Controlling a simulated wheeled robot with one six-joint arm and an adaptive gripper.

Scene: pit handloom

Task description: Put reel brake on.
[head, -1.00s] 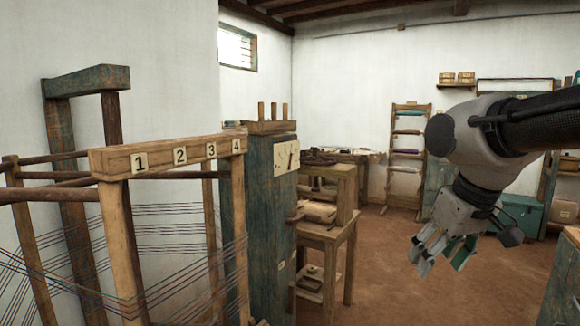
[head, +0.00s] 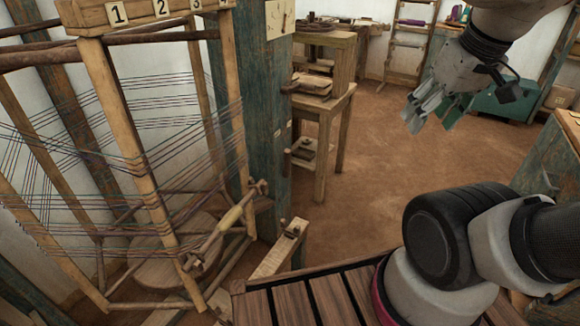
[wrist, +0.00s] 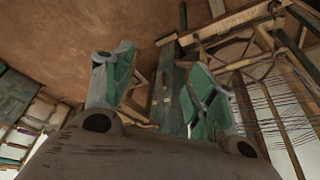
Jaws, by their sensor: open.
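The wooden frame with threads (head: 160,135) stands at the left of the head view, with numbered plates on its top beam. A pale wooden handle (head: 232,218) sits on a bar low on its near side. A wooden block with a peg (head: 280,250) stands right of it. I cannot tell which of these parts is the reel brake. My gripper (head: 432,113) is open and empty, high at the right and well apart from the frame. Its green-padded fingers fill the middle of the wrist view (wrist: 160,80), with the threaded frame behind at the right.
A dark green post (head: 262,130) with small wooden pegs stands beside the frame. A wooden stand (head: 325,105) is behind it. A slatted wooden deck (head: 310,300) lies at the bottom. Clear earthen floor (head: 360,160) lies between the stand and my arm. A teal chest (head: 505,103) is at back right.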

